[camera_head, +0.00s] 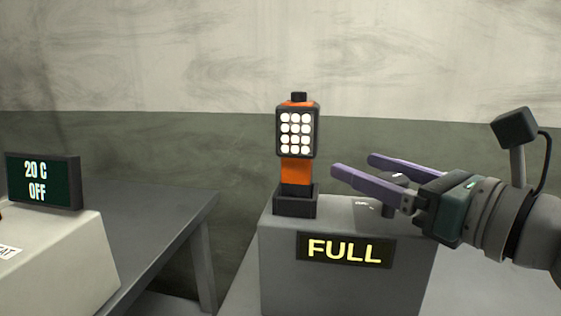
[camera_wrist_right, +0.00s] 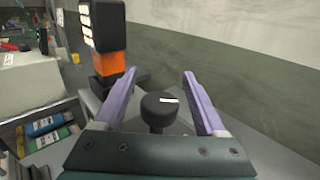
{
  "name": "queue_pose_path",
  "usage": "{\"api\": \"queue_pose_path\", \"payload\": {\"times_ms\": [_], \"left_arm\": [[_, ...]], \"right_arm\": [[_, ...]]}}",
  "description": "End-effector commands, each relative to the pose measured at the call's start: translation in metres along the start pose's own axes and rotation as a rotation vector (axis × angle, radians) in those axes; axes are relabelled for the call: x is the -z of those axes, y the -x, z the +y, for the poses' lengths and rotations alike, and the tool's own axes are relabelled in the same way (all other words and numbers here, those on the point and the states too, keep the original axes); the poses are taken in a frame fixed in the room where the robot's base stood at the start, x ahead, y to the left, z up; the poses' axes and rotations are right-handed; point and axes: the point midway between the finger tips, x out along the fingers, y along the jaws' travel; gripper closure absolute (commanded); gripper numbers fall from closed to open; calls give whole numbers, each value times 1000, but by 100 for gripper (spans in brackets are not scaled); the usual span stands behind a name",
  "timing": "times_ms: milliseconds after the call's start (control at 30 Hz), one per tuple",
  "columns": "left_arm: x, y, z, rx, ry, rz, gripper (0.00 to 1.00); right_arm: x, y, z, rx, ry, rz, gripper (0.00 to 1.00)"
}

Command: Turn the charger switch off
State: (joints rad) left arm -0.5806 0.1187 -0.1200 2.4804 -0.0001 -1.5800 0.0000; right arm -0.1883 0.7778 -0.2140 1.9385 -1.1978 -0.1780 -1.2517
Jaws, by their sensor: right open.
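The charger is a grey box (camera_head: 280,262) with a lit "FULL" sign (camera_head: 345,250) on its front. Its switch looks to be a round black knob with a white mark (camera_wrist_right: 160,110), seen in the right wrist view between my right gripper's fingers. In the head view the knob (camera_head: 396,180) is partly hidden by the gripper. My right gripper (camera_head: 354,166) is open and empty, its two purple fingers (camera_wrist_right: 160,74) spread on either side of the knob; I cannot tell whether they touch it. My left gripper is out of view.
An orange work lamp (camera_head: 296,171) with lit white lights stands upright in a dark cradle (camera_head: 295,205) on the charger, left of my right fingers. At the left, a "20 C OFF" display (camera_head: 42,182) tops a pale box on a grey table (camera_head: 160,220). A wall stands behind.

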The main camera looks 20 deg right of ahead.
Motion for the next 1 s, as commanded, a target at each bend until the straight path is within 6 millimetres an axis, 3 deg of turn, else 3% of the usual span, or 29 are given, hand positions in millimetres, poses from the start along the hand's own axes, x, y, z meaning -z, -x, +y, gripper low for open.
{"api": "queue_pose_path", "payload": {"times_ms": [167,800,1000], "left_arm": [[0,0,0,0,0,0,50],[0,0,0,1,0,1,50],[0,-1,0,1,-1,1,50]], "right_arm": [[0,0,0,0,0,0,28],[0,0,0,0,0,0,100],[0,0,0,-1,0,0,100]]}}
